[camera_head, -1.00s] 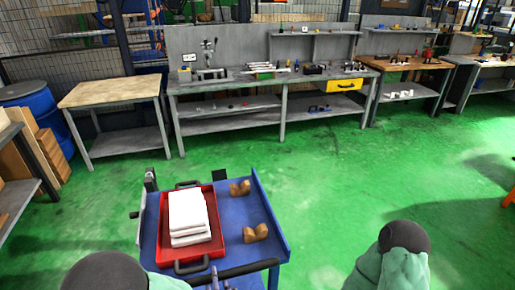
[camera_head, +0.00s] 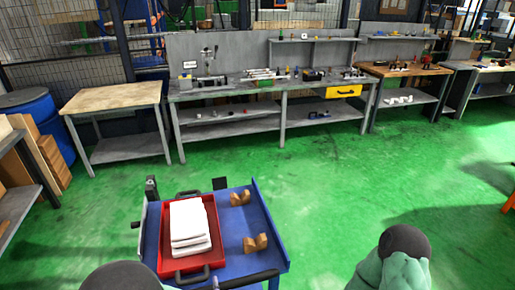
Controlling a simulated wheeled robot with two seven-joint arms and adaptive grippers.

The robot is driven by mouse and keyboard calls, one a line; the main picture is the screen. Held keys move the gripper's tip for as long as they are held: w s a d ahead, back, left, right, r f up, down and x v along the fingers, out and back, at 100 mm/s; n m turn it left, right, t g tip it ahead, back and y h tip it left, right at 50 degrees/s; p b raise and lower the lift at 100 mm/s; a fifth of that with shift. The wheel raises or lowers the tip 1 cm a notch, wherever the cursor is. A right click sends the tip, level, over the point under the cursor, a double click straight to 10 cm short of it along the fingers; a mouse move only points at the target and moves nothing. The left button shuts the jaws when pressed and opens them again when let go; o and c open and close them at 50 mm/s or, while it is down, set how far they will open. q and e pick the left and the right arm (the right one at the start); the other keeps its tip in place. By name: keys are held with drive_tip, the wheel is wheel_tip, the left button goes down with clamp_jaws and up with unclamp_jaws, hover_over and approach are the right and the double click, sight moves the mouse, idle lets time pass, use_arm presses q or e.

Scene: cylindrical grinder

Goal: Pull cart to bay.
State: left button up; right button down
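The blue cart (camera_head: 231,262) stands at the bottom centre, with its raised right side rail showing. A red tray (camera_head: 217,233) on its left part holds a stack of white blocks (camera_head: 190,227). Two brown notched blocks, one farther (camera_head: 240,198) and one nearer (camera_head: 256,244), sit to the right of the tray. A dark handle bar (camera_head: 248,280) runs along the cart's near edge, partly cut off by the frame. My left arm shows at the bottom left and my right arm at the bottom right. Both grippers are out of view.
A wood-topped table (camera_head: 113,98) and a long grey workbench (camera_head: 226,92) stand along the back. Another bench (camera_head: 405,69) stands farther right. A blue barrel (camera_head: 36,112) and a shelf (camera_head: 17,205) are at left. Green floor (camera_head: 345,190) is clear right of the cart.

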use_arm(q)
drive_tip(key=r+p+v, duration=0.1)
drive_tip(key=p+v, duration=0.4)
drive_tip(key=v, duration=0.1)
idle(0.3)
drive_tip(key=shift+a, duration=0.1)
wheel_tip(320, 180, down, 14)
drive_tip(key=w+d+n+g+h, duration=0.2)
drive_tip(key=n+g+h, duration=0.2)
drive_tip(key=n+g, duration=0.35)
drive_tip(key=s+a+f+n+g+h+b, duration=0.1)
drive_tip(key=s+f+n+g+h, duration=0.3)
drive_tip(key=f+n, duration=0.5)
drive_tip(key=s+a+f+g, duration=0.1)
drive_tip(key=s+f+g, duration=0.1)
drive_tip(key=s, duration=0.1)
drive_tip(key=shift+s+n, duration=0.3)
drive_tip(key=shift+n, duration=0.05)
